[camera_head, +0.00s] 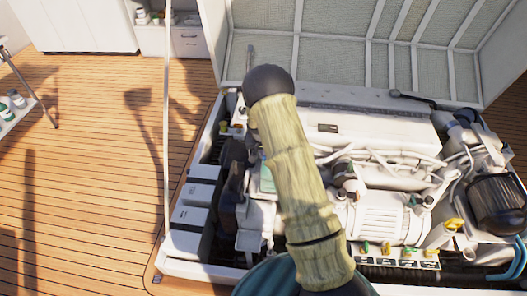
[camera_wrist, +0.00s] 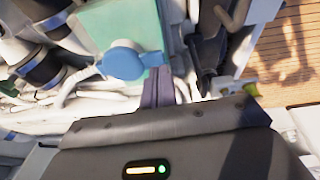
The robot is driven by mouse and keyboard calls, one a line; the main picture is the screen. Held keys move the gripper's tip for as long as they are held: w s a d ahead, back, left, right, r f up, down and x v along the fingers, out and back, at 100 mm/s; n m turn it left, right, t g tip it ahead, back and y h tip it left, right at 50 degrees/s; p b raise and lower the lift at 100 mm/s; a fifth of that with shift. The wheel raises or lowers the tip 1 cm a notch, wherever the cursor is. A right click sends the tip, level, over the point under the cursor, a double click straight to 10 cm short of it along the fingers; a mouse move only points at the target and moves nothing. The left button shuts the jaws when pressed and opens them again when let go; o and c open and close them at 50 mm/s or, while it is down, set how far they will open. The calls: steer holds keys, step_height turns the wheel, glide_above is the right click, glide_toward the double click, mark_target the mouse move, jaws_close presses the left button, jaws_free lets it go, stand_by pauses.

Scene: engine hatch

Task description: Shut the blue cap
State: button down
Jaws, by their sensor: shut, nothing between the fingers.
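The blue cap (camera_wrist: 122,63) shows in the wrist view as a round blue disc with a small tab, at the lower edge of a green box (camera_wrist: 105,25). I cannot tell whether the cap is fully seated or raised. My gripper (camera_wrist: 158,78) is shut and empty, its narrow dark fingers just right of the cap and close to the box's lower right edge. I cannot tell whether they touch anything. In the head view, a bit of the green box (camera_head: 266,180) shows left of my sleeved arm, which hides the cap and gripper.
The engine (camera_head: 385,215) fills the hatch, with pipes and hoses close around the box. The raised hatch lid (camera_head: 340,50) stands behind. White boxes (camera_head: 195,215) line the hatch's left side. The wooden deck (camera_head: 90,200) to the left is mostly clear.

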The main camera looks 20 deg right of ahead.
steer(key=shift+r, duration=0.1)
steer(key=shift+r+p, duration=0.3)
steer(key=w+p+v, duration=0.1)
steer(key=p+v, duration=0.2)
steer(key=v, duration=1)
steer(key=shift+a+r, duration=0.1)
steer(key=shift+r, duration=0.05)
steer(key=s+a+r+n+y, duration=0.1)
steer(key=s+r, duration=0.3)
steer(key=s, duration=0.5)
steer(key=s+r+n, duration=0.2)
steer(key=s+r, duration=0.3)
steer(key=s, duration=0.4)
steer(key=s+a+r+n+y, duration=0.1)
steer(key=s+r, duration=0.3)
steer(key=s, duration=0.5)
step_height(320, 180, up, 20)
steer(key=p, duration=2)
steer(key=shift+f, duration=0.2)
steer(key=shift+a, duration=0.1)
